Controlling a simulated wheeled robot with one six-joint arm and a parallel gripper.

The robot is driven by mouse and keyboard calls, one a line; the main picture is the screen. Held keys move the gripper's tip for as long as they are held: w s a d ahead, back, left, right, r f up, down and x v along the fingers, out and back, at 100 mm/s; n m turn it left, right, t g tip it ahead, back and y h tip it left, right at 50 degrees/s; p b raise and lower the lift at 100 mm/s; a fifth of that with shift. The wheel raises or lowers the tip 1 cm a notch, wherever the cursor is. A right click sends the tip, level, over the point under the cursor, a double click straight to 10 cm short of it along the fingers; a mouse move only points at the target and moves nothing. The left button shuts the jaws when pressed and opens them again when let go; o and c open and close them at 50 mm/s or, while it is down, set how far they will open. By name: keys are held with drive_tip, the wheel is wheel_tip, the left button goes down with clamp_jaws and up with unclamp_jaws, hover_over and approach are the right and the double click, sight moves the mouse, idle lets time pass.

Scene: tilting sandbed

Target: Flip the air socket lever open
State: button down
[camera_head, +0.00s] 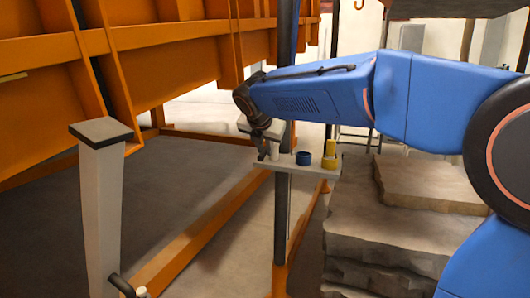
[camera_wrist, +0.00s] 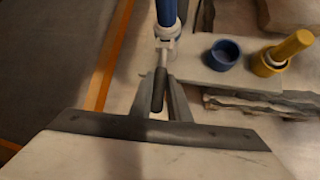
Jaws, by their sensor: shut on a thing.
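The air socket lever (camera_wrist: 159,90) shows in the wrist view as a dark bar. It lies between the fingers of my gripper (camera_wrist: 162,98), which are shut on it. Beyond its far end is a white fitting (camera_wrist: 167,32) with a blue pipe (camera_wrist: 166,12) above it. In the head view my gripper (camera_head: 266,150) is at the left end of a small pale shelf (camera_head: 290,171) on a dark post. The lever is too small to make out there.
A blue ring-shaped socket (camera_head: 304,158) and a yellow plug-like part (camera_head: 329,155) sit on the shelf to the right. Stacked stone slabs (camera_head: 380,228) stand right of the post. An orange frame (camera_head: 160,75) and a grey pillar (camera_head: 102,210) are at left.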

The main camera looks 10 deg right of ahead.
drive_tip(key=shift+w+d+r+g+y, duration=0.1)
drive_tip(key=shift+w+r+g+y, duration=0.05)
drive_tip(key=shift+r+g+y, duration=1)
drive_tip(key=shift+f+h, duration=0.1)
drive_tip(key=shift+h, duration=0.15)
drive_tip(key=c, duration=1.7)
unclamp_jaws()
drive_tip(key=shift+o, duration=0.2)
drive_tip(key=v, duration=1.7)
drive_tip(key=shift+r, duration=0.2)
drive_tip(key=shift+w, duration=0.1)
